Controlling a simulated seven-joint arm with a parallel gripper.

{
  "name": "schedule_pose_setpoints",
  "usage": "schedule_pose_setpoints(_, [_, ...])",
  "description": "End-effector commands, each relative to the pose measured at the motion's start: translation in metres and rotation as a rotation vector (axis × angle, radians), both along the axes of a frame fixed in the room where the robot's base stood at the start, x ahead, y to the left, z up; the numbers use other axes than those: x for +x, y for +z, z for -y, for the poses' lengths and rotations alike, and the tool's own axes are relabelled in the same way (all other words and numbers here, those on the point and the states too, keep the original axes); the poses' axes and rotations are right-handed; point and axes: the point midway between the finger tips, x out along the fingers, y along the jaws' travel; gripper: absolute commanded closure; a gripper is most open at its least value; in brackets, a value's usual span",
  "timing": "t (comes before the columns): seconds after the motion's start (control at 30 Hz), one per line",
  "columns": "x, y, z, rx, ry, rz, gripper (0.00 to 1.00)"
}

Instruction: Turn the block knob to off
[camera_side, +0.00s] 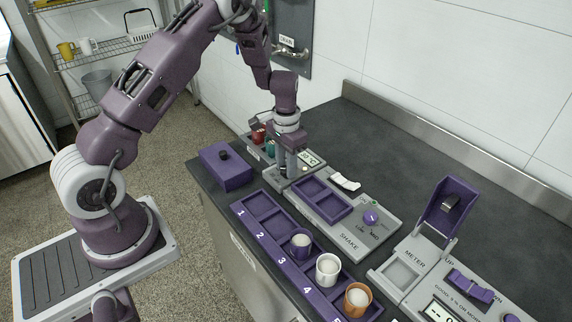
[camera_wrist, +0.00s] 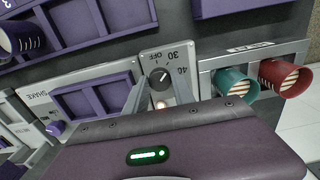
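The block knob (camera_wrist: 159,77) is a small dark round knob on a grey panel, marked OFF, 30 and 40. Its white pointer mark seems to lean up and right, toward 30, but it is very small. My gripper (camera_wrist: 160,90) is open, with its two grey fingers apart on either side of the knob's line in the wrist view. I cannot tell whether they touch it. In the side view my gripper (camera_side: 288,172) points down over the grey block unit (camera_side: 283,184), hiding the knob. A small °C display (camera_side: 308,158) shows beside the fingers.
Teal (camera_wrist: 235,87) and red (camera_wrist: 283,77) cups lie in a holder beside the panel. The shake unit (camera_side: 350,225) with its purple knob (camera_side: 371,217) is on the other side. A numbered purple rack (camera_side: 268,231) holds several cups. A purple box (camera_side: 226,170) stands nearby.

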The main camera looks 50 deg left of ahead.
Motion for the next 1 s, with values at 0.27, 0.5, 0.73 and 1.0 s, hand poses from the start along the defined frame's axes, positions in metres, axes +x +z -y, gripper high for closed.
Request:
schedule_pose_setpoints(0.27, [0.0,0.0004,-0.0001,0.0,0.016,0.0,1.0])
schedule_pose_setpoints(0.5, [0.0001,0.0006,-0.0001,0.0,0.131,0.0,1.0])
schedule_pose_setpoints(0.73, [0.0001,0.0007,-0.0001,0.001,0.322,0.001,1.0])
schedule_pose_setpoints(1.0, [0.0003,0.0008,0.0001,0.0,0.545,0.001,1.0])
